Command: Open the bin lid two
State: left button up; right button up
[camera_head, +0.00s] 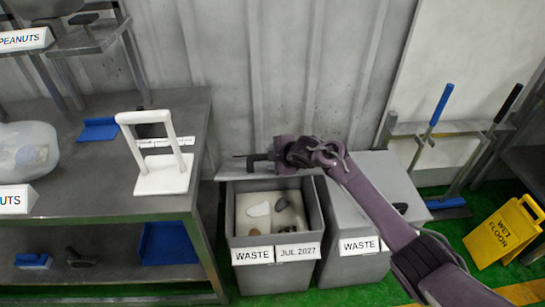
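Two grey waste bins stand side by side on the floor. The left bin (312,205) is open, with pale and brown items inside. Its lid (232,170) is raised at the back, near the wall. The right bin (345,271) has its lid (385,176) down, with a dark handle (400,208) partly showing beside my arm. My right gripper (273,158) is at the raised lid of the left bin, beside a dark handle-like part; its fingers are too small and dark to read. My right forearm crosses over the right bin and hides part of its lid. My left gripper is not in view.
A grey metal table (95,208) with a white stand (165,178) is close on the left. A yellow wet-floor sign (503,232) stands at the right, near blue- and black-handled tools (440,105). A corrugated wall is behind the bins.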

jog(key=shift+v, duration=3.95)
